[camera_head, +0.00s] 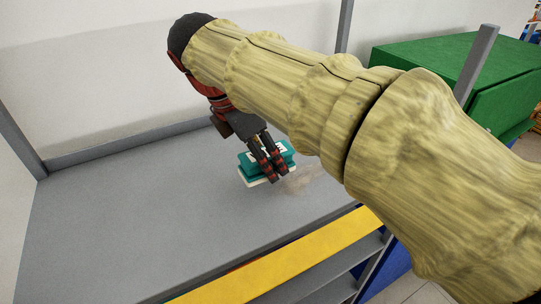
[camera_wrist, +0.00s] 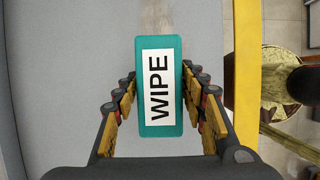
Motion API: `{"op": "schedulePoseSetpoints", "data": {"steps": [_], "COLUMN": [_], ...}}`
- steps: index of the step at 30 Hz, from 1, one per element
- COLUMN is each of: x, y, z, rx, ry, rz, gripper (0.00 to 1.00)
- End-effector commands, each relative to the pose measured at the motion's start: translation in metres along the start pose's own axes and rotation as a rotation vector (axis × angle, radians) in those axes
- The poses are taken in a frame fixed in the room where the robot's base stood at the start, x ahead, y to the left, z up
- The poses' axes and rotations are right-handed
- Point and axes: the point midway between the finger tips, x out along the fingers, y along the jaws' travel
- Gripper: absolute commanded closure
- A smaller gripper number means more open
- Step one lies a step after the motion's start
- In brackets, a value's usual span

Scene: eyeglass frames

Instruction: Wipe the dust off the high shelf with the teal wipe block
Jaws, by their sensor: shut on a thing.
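The teal wipe block (camera_head: 266,163) has a white label and a pale underside. In the head view it rests on or just above the grey high shelf (camera_head: 130,213); I cannot tell which. My gripper (camera_head: 265,165) points down and is shut on the block. In the wrist view the block (camera_wrist: 160,120), labelled "WIPE", lies between the two fingers of my gripper (camera_wrist: 161,98). A greyish-brown dust patch (camera_head: 301,181) lies on the shelf just right of the block, partly hidden by my arm.
A yellow strip (camera_head: 275,262) runs along the shelf's front edge, with a lower shelf (camera_head: 335,275) below. Grey posts (camera_head: 477,62) stand at the corners. A green cabinet (camera_head: 440,65) stands at the back right. The shelf's left part is clear.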

Motion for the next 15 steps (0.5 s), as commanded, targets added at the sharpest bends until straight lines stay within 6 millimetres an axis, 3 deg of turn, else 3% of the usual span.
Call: {"op": "schedulePoseSetpoints", "data": {"steps": [6,15], "x": [-0.015,-0.017], "y": [-0.008,-0.009], "z": [0.007,0.008], "rx": [0.004,0.005], "ry": [0.000,0.000], "rz": [0.000,-0.002], "gripper": [0.78,0.78]}}
